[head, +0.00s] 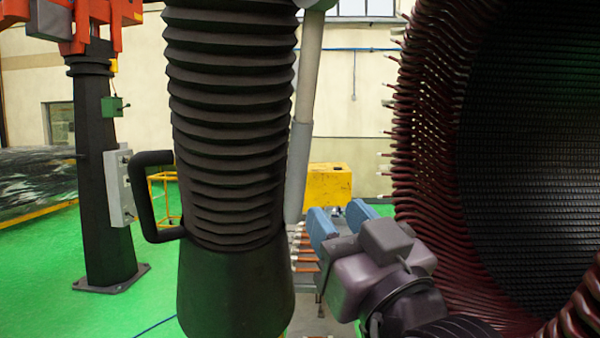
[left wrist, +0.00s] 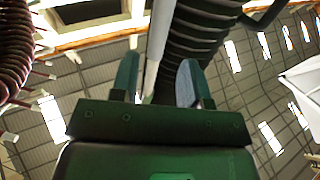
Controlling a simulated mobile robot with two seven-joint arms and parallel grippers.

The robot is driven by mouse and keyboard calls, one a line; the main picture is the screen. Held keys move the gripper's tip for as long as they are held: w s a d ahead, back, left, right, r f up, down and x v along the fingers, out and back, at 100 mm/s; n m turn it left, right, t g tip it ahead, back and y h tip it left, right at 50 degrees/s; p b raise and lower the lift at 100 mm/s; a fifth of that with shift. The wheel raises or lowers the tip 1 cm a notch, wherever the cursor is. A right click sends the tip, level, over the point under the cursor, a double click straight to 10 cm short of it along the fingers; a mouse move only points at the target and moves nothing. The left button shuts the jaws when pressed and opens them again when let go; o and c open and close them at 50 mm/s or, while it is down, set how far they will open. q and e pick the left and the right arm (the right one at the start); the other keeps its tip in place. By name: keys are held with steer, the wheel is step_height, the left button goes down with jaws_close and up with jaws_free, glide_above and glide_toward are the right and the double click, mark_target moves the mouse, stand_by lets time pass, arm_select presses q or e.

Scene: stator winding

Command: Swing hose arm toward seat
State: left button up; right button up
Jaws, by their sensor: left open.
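A thick black ribbed hose (head: 230,110) hangs at centre-left in the head view, ending in a smooth black hood (head: 235,290). A black loop handle (head: 145,198) sticks out from its left side. A grey arm tube (head: 303,130) runs down along the hose's right side. My left gripper (head: 341,218) is open, with two blue fingers, just right of the tube's lower end. In the left wrist view the tube (left wrist: 160,40) and the hose (left wrist: 198,30) rise beyond the open fingers; I see no contact. I cannot make out a seat. My right gripper is not in view.
A large stator ring with dark red coils (head: 425,150) fills the right side, its coil ends close to my left arm. A black post (head: 105,180) with a grey box stands at left. A yellow box (head: 329,184) is behind. Green floor (head: 50,290) is open at lower left.

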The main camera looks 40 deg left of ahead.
mark_target(302, 175)
arm_select(q)
steer(key=p+x, duration=0.3)
steer(key=x, duration=0.6)
steer(key=shift+a+p, duration=0.3)
steer(key=shift+a, duration=0.1)
steer(key=shift+w+a+r, duration=0.2)
steer(key=shift+w+a, duration=0.15)
steer(key=shift+a, duration=0.1)
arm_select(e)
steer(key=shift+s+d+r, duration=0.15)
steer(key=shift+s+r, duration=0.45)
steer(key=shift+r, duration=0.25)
arm_select(q)
jaws_close()
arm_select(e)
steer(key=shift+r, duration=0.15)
